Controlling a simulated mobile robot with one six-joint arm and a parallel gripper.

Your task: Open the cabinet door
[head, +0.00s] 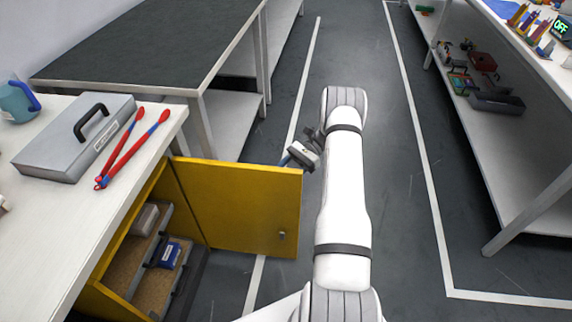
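The yellow cabinet door (240,205) stands swung wide open at the lower left, reaching out from the cabinet (127,250) under the white bench. A small handle (282,236) shows near the door's outer lower corner. The cabinet's inside is exposed, with drawer-like trays holding a blue item (170,255) and a grey item (146,217). My gripper (288,158) is just beyond the door's top outer corner, partly hidden by the door and my arm. I cannot tell whether it touches the door or whether its fingers are open.
The white bench (40,225) carries a grey case (70,140), red-and-blue tongs (133,147) and a teal container (17,102). A dark-topped table (150,45) stands behind. A shelved bench (510,125) is on the right. The marked floor aisle (405,200) between is clear.

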